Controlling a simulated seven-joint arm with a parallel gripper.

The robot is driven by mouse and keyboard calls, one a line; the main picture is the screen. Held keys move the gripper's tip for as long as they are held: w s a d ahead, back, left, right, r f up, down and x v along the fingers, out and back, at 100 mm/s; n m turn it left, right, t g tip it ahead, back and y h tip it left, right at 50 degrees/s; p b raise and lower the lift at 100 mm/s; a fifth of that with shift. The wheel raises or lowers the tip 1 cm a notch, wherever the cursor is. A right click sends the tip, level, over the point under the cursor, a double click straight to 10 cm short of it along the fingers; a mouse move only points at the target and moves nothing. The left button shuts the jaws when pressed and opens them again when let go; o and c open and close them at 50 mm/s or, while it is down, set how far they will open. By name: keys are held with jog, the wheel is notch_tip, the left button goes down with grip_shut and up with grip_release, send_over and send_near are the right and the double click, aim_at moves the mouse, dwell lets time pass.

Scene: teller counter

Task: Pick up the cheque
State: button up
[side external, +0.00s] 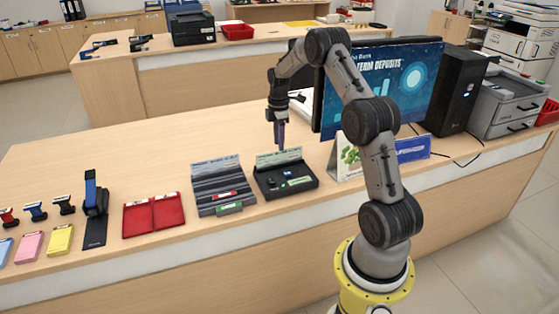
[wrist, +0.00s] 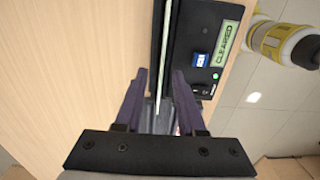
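The cheque (side external: 279,157) appears to be the pale green slip standing upright along the back of a black tray-like device (side external: 268,189) on the counter. In the wrist view the cheque (wrist: 165,45) is seen nearly edge-on as a thin pale strip, beside the dark device (wrist: 202,25). My gripper (side external: 281,149) points down at the cheque's upper edge. In the wrist view my gripper (wrist: 160,78) is open, with one purple finger on each side of the strip and a gap on both sides. The lower part of the cheque is hidden in the device.
A grey stepped tray (side external: 221,187) stands left of the device, then a red tray (side external: 153,215) and a stand with a blue-handled item (side external: 95,200). A monitor (side external: 385,85) and a tent card (side external: 347,160) are to the right. The counter behind the device is clear.

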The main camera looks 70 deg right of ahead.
aim_at(279, 155)
jog(key=shift+s+a+f, duration=0.1)
jog(key=shift+f, duration=1.45)
jog(key=shift+s+f, duration=0.1)
jog(key=shift+f, duration=1.4)
grip_shut()
